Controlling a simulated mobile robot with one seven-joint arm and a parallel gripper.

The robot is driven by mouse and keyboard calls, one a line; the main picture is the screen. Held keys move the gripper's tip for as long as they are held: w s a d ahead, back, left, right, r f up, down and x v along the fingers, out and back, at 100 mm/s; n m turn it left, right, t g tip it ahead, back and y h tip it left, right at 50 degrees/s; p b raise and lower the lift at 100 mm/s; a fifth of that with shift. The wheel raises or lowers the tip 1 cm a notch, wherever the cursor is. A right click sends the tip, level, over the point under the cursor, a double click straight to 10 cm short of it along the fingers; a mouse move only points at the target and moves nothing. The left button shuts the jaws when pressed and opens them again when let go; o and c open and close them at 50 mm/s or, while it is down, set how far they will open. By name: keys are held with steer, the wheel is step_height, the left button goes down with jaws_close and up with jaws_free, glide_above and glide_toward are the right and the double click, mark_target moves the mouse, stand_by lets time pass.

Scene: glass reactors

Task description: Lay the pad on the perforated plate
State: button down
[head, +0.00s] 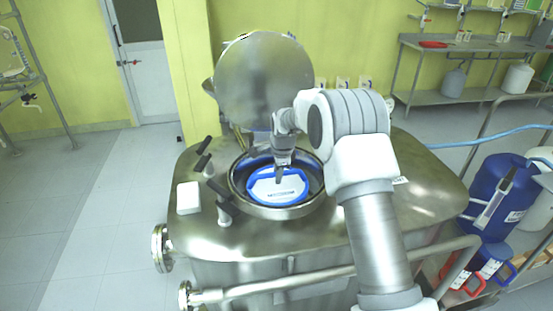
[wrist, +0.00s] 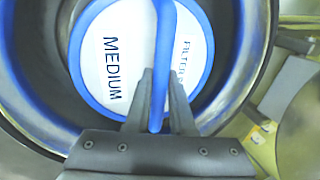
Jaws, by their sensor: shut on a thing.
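The pad (head: 265,188) is a round white disc with a blue rim and a raised blue bar across it. In the wrist view the pad (wrist: 110,60) shows printing that includes the word MEDIUM. My gripper (head: 280,176) is over the pad, inside the round steel opening of the vessel. In the wrist view my gripper (wrist: 160,90) has its fingers shut on the blue bar. The pad is within the ring of the opening (head: 284,212); I cannot tell whether it touches anything below. No perforated plate shows; the area under the pad is hidden.
The round steel lid (head: 262,80) stands open behind the opening. Black-handled clamps (head: 228,200) and a white block (head: 188,198) are on the vessel top at left. A steel rail (head: 330,280) runs along the front. A blue drum (head: 495,188) stands at right.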

mark_target(278, 192)
steer(key=shift+s+d+f, duration=0.1)
steer(key=shift+f, duration=0.45)
steer(key=shift+f+b, duration=1.8)
steer(key=shift+f, duration=1.35)
steer(key=shift+f+b, duration=0.4)
steer(key=shift+f, duration=0.2)
steer(key=c, duration=0.7)
jaws_free()
